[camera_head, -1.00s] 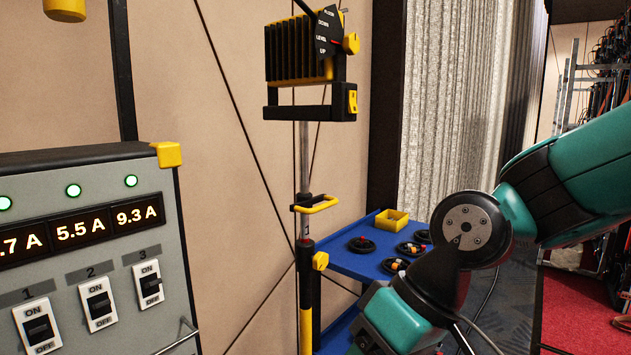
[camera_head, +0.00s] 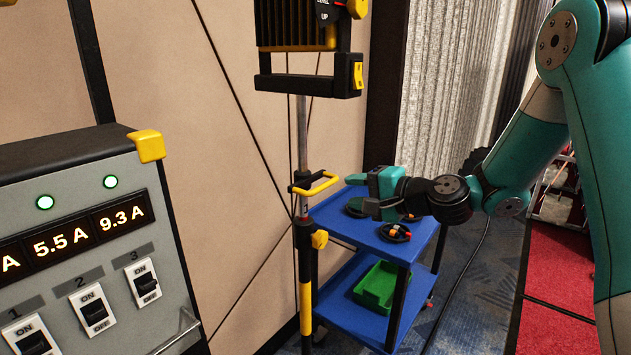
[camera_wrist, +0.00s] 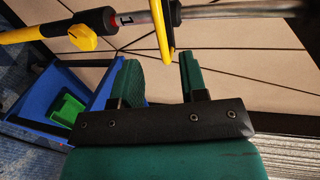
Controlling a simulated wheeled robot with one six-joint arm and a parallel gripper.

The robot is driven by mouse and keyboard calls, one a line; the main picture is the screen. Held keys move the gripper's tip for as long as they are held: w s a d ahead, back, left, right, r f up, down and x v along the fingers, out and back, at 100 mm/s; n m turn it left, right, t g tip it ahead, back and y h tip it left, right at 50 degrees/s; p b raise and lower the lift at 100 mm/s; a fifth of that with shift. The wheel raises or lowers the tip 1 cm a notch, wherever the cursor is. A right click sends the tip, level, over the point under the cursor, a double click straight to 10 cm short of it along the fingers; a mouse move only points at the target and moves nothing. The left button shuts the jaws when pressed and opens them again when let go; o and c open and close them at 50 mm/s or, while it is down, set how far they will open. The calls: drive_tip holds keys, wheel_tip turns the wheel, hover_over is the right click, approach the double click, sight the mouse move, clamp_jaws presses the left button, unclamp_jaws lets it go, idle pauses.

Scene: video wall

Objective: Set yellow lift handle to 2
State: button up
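In the wrist view the handle (camera_wrist: 162,28) lies just beyond the fingertips, roughly in line with the gap. My gripper (camera_head: 358,193) is open and empty, to the right of the handle and apart from it in the head view. Both fingers of my gripper (camera_wrist: 158,62) show spread in the wrist view.
A yellow knob (camera_head: 319,240) sits on the stand below the handle. A blue cart (camera_head: 345,228) with coiled cables and a green bin (camera_head: 380,287) stands behind my gripper. A grey power box (camera_head: 80,160) with switches is at left. The lamp (camera_head: 305,60) tops the stand.

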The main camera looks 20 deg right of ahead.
sight(323, 188)
drive_tip(key=p+x, duration=0.2)
drive_tip(key=x, duration=0.6)
drive_tip(key=shift+w+r+p, duration=0.1)
drive_tip(key=shift+p, duration=0.25)
drive_tip(key=shift+w+a+f, duration=0.25)
drive_tip(key=shift+w+a, duration=0.15)
drive_tip(key=shift+w, duration=0.1)
